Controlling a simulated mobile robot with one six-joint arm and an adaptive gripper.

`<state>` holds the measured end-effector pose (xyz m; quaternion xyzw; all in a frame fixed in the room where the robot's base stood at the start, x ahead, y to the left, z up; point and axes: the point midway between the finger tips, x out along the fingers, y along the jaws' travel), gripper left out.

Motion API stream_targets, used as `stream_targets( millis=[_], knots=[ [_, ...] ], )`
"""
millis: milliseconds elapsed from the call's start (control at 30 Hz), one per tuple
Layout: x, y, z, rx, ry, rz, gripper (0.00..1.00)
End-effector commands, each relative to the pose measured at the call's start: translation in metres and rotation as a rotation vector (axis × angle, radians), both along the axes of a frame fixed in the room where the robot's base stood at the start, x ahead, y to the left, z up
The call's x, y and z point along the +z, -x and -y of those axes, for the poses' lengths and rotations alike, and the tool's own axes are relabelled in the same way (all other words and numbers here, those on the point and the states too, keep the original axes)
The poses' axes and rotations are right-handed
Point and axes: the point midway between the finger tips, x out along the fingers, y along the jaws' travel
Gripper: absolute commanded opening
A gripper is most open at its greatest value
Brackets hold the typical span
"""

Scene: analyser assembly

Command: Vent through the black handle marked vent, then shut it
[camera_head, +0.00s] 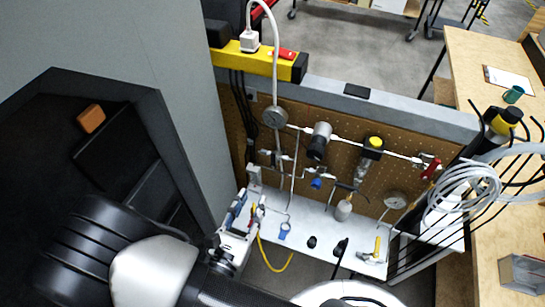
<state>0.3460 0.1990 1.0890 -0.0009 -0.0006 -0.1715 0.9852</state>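A white shelf (315,262) below the pegboard carries small fittings. Two black knobs or handles stand on it, a short one (312,242) and a longer one (340,248) to its right. A yellow handle (377,247) is further right and a blue-tagged part (285,230) is to the left. Blue and red levers (237,210) sit at the shelf's left end. No vent marking is readable, so I cannot tell which black handle is the vent. My arm crosses the lower left and bottom edge. I cannot make out its fingertips.
Gauges (275,117) and (396,200), a black cylinder (319,141) and a yellow-topped regulator (372,147) are piped on the pegboard. A red-handled valve (431,168) is at right. Coiled tubing (468,190) hangs beside the wooden bench (490,85). A grey wall stands left.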

Motion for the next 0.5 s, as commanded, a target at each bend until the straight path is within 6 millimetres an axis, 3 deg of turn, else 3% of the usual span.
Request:
stream_targets(
  millis=[500],
  knots=[
    [0.000,-0.105,0.040,-0.009,-0.004,0.001,0.33]
  ],
)
